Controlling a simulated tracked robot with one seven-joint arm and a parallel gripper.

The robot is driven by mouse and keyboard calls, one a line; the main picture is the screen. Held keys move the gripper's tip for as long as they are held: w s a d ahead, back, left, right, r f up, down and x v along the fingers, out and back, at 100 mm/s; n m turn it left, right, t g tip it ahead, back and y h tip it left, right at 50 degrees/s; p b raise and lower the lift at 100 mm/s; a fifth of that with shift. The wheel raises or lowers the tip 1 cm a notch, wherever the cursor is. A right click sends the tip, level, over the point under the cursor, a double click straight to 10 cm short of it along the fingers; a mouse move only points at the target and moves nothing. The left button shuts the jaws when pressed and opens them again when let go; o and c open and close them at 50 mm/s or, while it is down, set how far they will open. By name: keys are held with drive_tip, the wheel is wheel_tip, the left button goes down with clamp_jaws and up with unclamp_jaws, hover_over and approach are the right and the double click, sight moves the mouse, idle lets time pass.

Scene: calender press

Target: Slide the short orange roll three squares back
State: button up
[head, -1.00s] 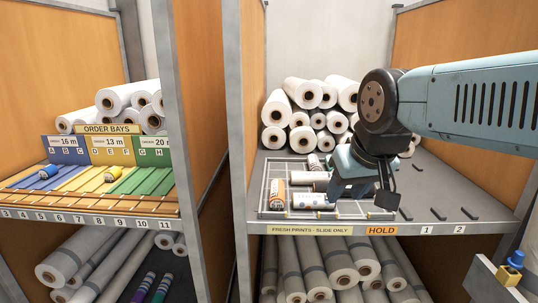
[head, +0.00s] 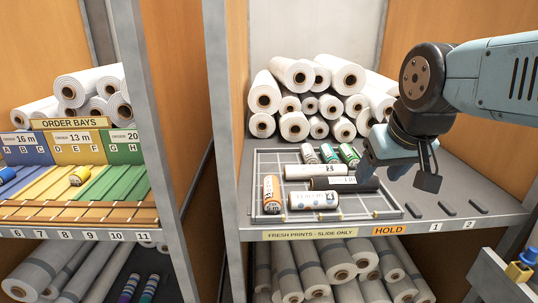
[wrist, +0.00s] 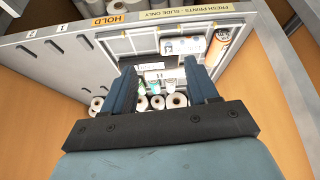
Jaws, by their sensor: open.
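In the wrist view the orange roll (wrist: 222,42) is at the upper right, beyond my fingers. The left column squares behind it look empty. My gripper (head: 385,165) is open and empty, above the tray's back right side and clear of the orange roll. In the wrist view its two fingers (wrist: 160,82) are spread apart with the tray beyond them.
Right of the orange roll lie a dotted white roll (head: 313,201), a black roll (head: 345,184) and a plain white roll (head: 316,171). Stacked white rolls (head: 294,126) fill the back.

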drive_tip(key=shift+o, duration=0.7)
drive_tip(key=w+a+n, duration=0.2)
drive_tip(key=w+n, duration=0.3)
drive_tip(key=n, duration=0.3)
drive_tip(key=shift+w+g, duration=0.3)
drive_tip(key=shift+w, duration=0.05)
drive_tip(key=n+g, duration=0.2)
drive_tip(key=n, duration=2.5)
hover_over(272, 187)
drive_tip(key=s, duration=0.3)
wheel_tip(272, 187, down, 7)
drive_tip(key=x, duration=1.3)
drive_tip(key=shift+f, duration=0.4)
drive_tip(key=c, duration=0.8)
drive_tip(key=shift+c, duration=0.2)
drive_tip(key=shift+w+d, duration=0.15)
drive_tip(key=shift+w, duration=4.85)
